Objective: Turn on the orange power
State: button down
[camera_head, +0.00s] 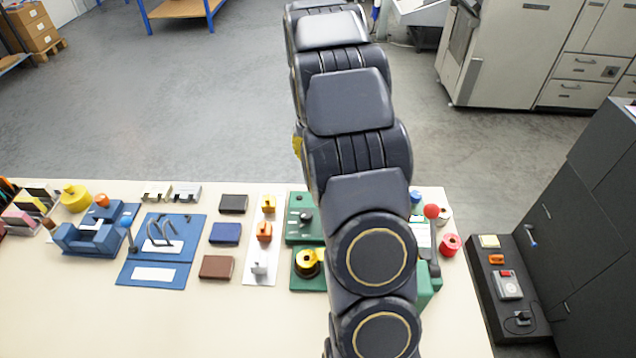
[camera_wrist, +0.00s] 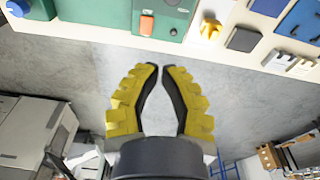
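An orange rocker switch (camera_wrist: 147,25) sits on a green panel (camera_wrist: 120,14) in the wrist view. In the head view my arm hides that part of the green panel (camera_head: 301,201). A white strip (camera_head: 254,210) holds a yellow, an orange (camera_head: 264,232) and a pale switch. Another small orange part (camera_head: 496,259) is on a black panel at the right. Which orange part is the power control is unclear. My gripper (camera_wrist: 160,69) has its yellow-backed fingertips almost together with nothing between them. It is apart from the switches, beyond the table's far edge; only a bit of yellow (camera_head: 297,146) shows in the head view.
The table (camera_head: 200,325) also holds a blue fixture (camera_head: 163,232), several dark blocks (camera_head: 217,267) and a yellow-topped knob (camera_head: 308,262). A red spool (camera_head: 450,244) stands near the right edge. The grey floor beyond the table is open.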

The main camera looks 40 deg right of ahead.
jog(key=d+f+m, duration=0.1)
jog(key=d+f, duration=0.2)
jog(key=d, duration=0.2)
jog(key=shift+w+f, duration=0.15)
jog(key=shift+w, duration=0.2)
jog(key=f, duration=0.4)
jog(key=d+f, duration=0.1)
jog(key=f, duration=0.4)
jog(key=w+f, duration=0.1)
jog(key=f, duration=0.4)
jog(key=shift+d, duration=0.15)
jog(key=shift+w, duration=0.1)
jog(key=shift+w+f, duration=0.15)
jog(key=shift+f, duration=0.15)
jog(key=shift+r, duration=0.15)
